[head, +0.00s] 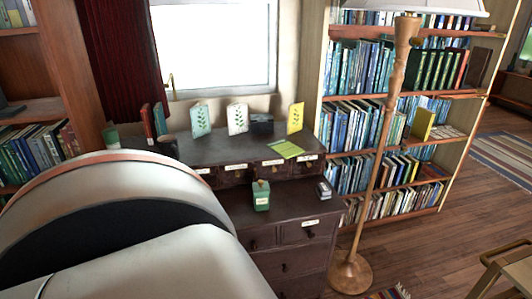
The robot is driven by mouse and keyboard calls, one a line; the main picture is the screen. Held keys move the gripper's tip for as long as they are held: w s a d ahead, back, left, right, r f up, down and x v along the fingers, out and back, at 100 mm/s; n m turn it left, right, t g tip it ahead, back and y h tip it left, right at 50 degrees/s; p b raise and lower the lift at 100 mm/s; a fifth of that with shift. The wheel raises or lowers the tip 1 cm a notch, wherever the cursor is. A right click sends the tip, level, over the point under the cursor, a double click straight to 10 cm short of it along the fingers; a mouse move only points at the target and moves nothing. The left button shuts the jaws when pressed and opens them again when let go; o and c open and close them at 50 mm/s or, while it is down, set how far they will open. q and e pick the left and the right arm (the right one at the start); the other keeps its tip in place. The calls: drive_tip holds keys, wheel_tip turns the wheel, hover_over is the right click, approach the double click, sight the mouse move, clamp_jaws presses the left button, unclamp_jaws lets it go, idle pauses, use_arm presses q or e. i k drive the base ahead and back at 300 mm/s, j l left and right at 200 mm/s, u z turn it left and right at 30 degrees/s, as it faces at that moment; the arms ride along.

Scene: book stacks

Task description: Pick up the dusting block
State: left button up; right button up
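A small grey and dark block (323,190), which looks like the dusting block, sits near the right front edge of the dark wooden chest's lower top. A green container (262,197) with a pale label and a small knob stands to its left, apart from it. Neither gripper shows in the head view. A large white part of my own arm fills the lower left and hides the left side of the chest.
The dark chest (290,262) has a raised back shelf with upright cards, a dark box (262,124) and a flat green booklet (284,149). A floor lamp (384,150) stands close at its right, before a full bookcase (437,150). Open wooden floor lies further right.

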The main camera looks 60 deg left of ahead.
sight(324, 192)
drive_tip(key=u, duration=1.4)
